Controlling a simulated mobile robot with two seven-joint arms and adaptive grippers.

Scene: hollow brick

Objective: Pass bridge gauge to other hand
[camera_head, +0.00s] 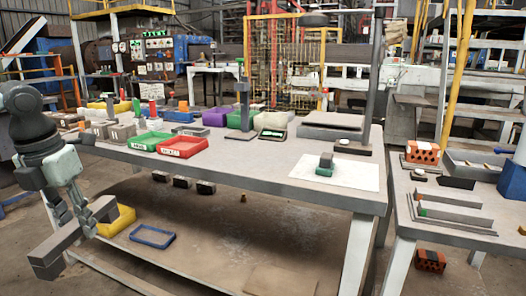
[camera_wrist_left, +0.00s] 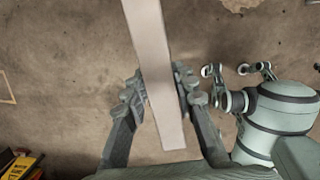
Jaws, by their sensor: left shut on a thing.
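The bridge gauge appears to be the long grey bar (camera_head: 62,244) in my left gripper (camera_head: 76,220). It is held out past the left end of the workbench, tilted, with its thicker end low at the left. In the left wrist view the bar (camera_wrist_left: 152,60) runs from the top edge down between the two fingers (camera_wrist_left: 163,92), which are shut on it. Pale parts of my other arm (camera_wrist_left: 285,105) show at the right of that view, apart from the bar. Whether its gripper is open or shut is unclear. That arm is not in the head view.
The workbench (camera_head: 270,185) holds a green tray (camera_head: 150,141), a red tray (camera_head: 182,148) and a white sheet (camera_head: 352,176) at the right. A second table stands at the right.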

